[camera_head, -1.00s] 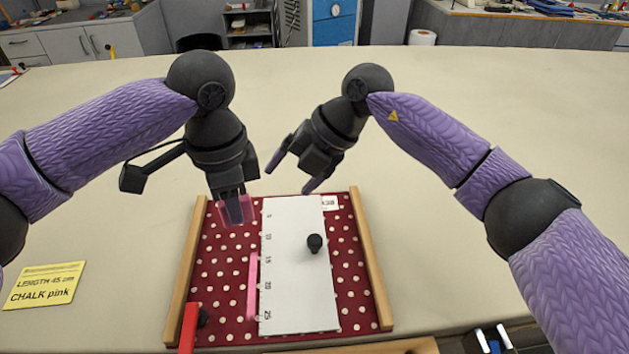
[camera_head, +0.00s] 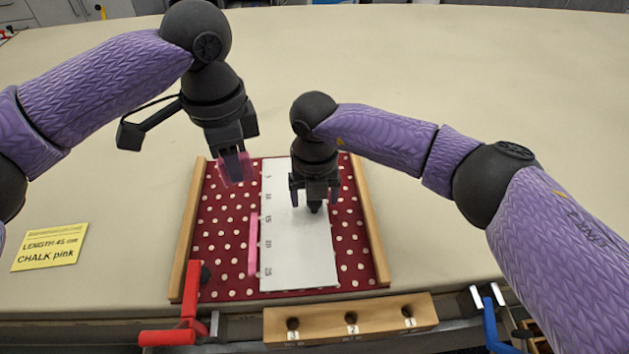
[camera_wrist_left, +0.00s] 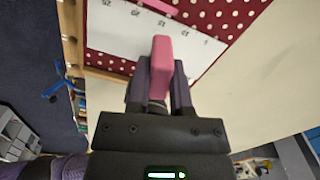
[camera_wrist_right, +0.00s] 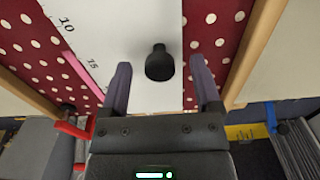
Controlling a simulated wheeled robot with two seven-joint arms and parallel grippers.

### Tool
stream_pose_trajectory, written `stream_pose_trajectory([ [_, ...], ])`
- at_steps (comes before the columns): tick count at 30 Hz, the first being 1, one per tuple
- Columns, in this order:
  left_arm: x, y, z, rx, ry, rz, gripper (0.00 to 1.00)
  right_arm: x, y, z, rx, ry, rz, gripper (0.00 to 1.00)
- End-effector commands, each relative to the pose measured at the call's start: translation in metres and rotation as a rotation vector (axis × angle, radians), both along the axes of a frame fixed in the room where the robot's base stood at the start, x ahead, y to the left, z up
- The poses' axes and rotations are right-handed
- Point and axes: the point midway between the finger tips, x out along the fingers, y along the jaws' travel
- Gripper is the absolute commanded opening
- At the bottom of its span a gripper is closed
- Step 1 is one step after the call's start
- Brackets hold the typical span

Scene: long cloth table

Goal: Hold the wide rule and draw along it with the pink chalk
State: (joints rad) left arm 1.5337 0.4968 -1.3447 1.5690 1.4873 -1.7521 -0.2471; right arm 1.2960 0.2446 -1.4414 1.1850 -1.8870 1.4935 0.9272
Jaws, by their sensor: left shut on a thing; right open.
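The white wide rule (camera_head: 300,255) lies on a red dotted cloth board (camera_head: 225,250), its numbers along the left edge. A black knob (camera_head: 314,208) stands on it and also shows in the right wrist view (camera_wrist_right: 159,64). My left gripper (camera_head: 236,160) is shut on the pink chalk (camera_wrist_left: 161,65), above the far left part of the board. My right gripper (camera_head: 315,194) is open, pointing down, fingers either side of the knob; whether they touch it is unclear. A pink strip (camera_head: 253,245) runs beside the rule's left edge; I cannot tell whether it is a mark or an object.
Wooden rails (camera_head: 367,225) flank the cloth. A red clamp (camera_head: 187,308) is at the near left corner and a blue one (camera_head: 491,325) at the near right. A wooden block with numbered holes (camera_head: 350,318) lies in front. A yellow card (camera_head: 50,247) lies left; the far table is clear.

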Motion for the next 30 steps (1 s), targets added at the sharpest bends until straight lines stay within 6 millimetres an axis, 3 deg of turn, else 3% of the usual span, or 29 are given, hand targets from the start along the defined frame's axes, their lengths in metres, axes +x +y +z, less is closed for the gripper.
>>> stream_pose_trajectory([
  [4,0.0000,0.0000,0.0001,0.000,0.000,0.000,0.00,0.0000,0.0001,0.0002,0.000,0.000,0.000,0.81],
  [5,0.0000,0.0000,0.0001,0.000,0.000,0.000,0.00,0.0000,0.0001,0.0002,0.000,0.000,0.000,0.77],
  [16,0.0000,0.0000,0.0001,0.000,0.000,0.000,0.00,0.0000,0.0000,0.0004,0.001,0.001,-0.001,0.00],
  [30,0.0000,0.0000,0.0001,0.000,0.000,0.000,0.00,0.0001,0.0000,0.0006,0.001,0.000,-0.001,0.00],
])
